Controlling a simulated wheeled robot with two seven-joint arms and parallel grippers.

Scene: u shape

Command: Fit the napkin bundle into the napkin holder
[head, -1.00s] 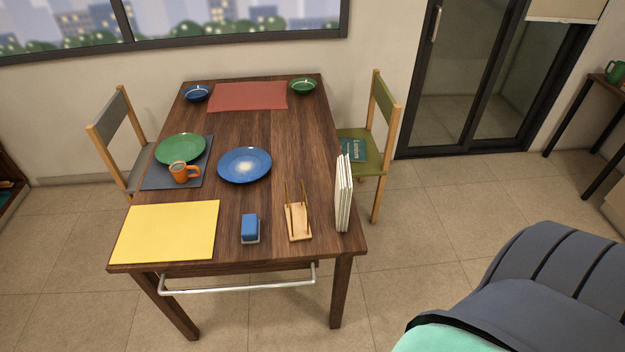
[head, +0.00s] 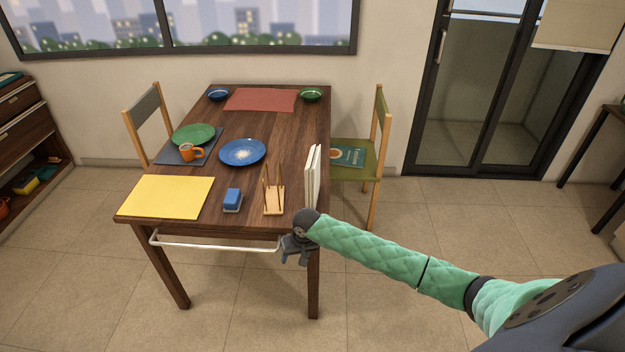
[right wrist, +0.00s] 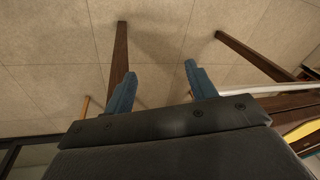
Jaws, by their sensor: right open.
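The napkin bundle (head: 312,177) is a white upright stack near the right edge of the dark wooden table. The napkin holder (head: 274,200) is a light wooden base with thin upright prongs, standing just left of the bundle near the front edge. My right gripper (head: 296,260) is at the table's front right corner, below and in front of the bundle, apart from it. In the right wrist view its blue fingers (right wrist: 162,92) are spread with nothing between them. Neither bundle nor holder can be made out in that view. My left gripper is out of view.
A blue block-like item (head: 232,199) and a yellow mat (head: 165,196) lie left of the holder. A metal rail (head: 213,246) runs along the table's front. A blue plate (head: 242,152) is behind the holder. A green-seated chair (head: 363,155) stands at the right.

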